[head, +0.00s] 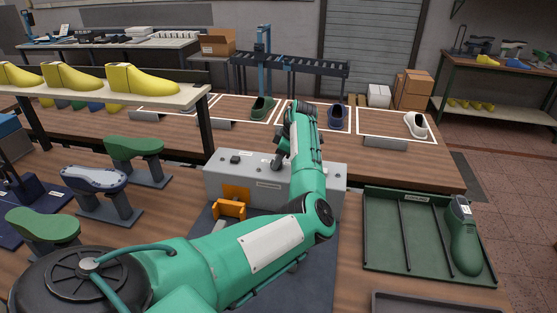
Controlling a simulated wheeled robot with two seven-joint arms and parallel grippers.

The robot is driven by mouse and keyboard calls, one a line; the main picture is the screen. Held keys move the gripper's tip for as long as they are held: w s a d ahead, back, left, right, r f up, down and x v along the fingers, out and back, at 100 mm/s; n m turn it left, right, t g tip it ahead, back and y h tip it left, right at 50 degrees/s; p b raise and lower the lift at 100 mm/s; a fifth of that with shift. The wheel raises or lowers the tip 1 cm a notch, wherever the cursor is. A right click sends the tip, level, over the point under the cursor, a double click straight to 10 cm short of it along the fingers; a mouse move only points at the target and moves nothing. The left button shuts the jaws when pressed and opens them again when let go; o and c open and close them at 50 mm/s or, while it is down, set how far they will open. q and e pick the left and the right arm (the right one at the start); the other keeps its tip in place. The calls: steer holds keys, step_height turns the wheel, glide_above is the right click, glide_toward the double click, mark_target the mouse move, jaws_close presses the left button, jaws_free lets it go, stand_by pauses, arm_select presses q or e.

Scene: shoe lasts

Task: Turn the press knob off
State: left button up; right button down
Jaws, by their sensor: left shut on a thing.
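The press shows as a grey box (218,172) in the middle of the head view, with an orange bracket (231,207) at its front and a small dark button (235,160) on top. My left arm reaches across it from the lower left. My left gripper (278,162) is at the top of the box, pointing down, and is shut on the press knob. The knob itself is mostly hidden by the fingers, so its turn cannot be read. My right gripper is not in view.
A green tray (381,238) with a green shoe last (464,238) lies to the right. Stands with green and blue-grey shoe forms (134,147) are at the left. A raised shelf (150,97) bears yellow lasts. Shoes (416,125) stand in marked zones behind the press.

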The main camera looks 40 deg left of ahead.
arm_select(q)
steer(key=shift+r, duration=0.1)
steer(key=o, duration=0.8)
steer(key=shift+o, duration=0.9)
steer(key=b+v, duration=0.3)
steer(key=v, duration=1)
steer(key=shift+r+b, duration=0.3)
steer(key=shift+b, duration=0.1)
steer(key=shift+w, duration=0.1)
